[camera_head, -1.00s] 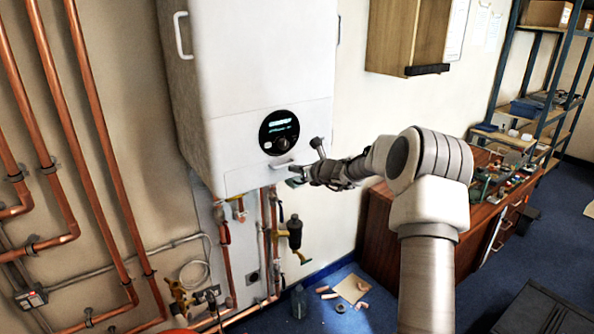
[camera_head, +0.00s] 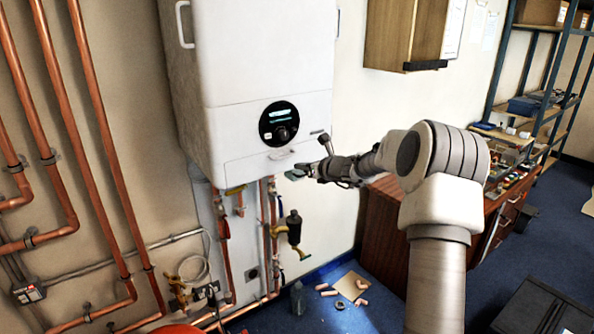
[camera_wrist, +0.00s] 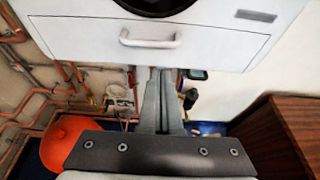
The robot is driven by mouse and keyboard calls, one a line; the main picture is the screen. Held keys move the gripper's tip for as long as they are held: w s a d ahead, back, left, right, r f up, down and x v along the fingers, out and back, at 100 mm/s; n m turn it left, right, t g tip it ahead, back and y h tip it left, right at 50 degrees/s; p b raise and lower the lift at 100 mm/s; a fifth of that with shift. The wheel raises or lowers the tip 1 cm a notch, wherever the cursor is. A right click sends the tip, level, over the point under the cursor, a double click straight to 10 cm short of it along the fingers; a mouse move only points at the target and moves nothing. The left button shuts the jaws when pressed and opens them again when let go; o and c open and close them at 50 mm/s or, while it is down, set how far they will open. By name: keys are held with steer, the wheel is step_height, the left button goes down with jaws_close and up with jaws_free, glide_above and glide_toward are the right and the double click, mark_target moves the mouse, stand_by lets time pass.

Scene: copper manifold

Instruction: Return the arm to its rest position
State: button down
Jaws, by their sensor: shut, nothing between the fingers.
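My gripper (camera_head: 301,173) is in front of the lower right part of the white boiler (camera_head: 255,75), a little below and right of its handle. It is shut and empty. In the wrist view my gripper (camera_wrist: 160,75) points up the picture, its fingers together below the white drawer handle (camera_wrist: 150,40). The fingers look apart from the handle. My arm reaches in from the lower right of the head view and bends back toward the boiler.
Copper pipes (camera_head: 90,150) run down the wall at left. A brown wooden cabinet (camera_head: 385,225) stands right of the boiler. A wall cupboard (camera_head: 390,35) hangs above. Several pipe pieces and a cardboard piece (camera_head: 350,286) lie on the blue floor. A red round object (camera_wrist: 65,145) shows low left.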

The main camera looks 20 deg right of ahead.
steer(key=s+d+r, duration=0.1)
steer(key=s+r, duration=0.3)
steer(key=r, duration=0.1)
steer(key=s+a+r+n+g+y, duration=0.1)
steer(key=s+a+r+n+g, duration=0.1)
steer(key=s+a+n, duration=0.4)
steer(key=s+a+r+n+g+y, duration=0.1)
steer(key=a+r+n, duration=0.15)
steer(key=a, duration=0.55)
steer(key=s+a+n+g+h, duration=0.1)
steer(key=s+a+n+g, duration=0.2)
steer(key=s+a+n, duration=0.95)
steer(key=s+d+n+g+h, duration=0.15)
steer(key=s+n, duration=0.55)
steer(key=s, duration=0.8)
steer(key=s+d+f+n+h, duration=0.3)
steer(key=s+d, duration=0.4)
steer(key=s, duration=0.3)
steer(key=shift+d+f+n, duration=0.25)
steer(key=shift+f+n, duration=0.3)
steer(key=shift+n, duration=0.45)
steer(key=shift+g+h, duration=0.25)
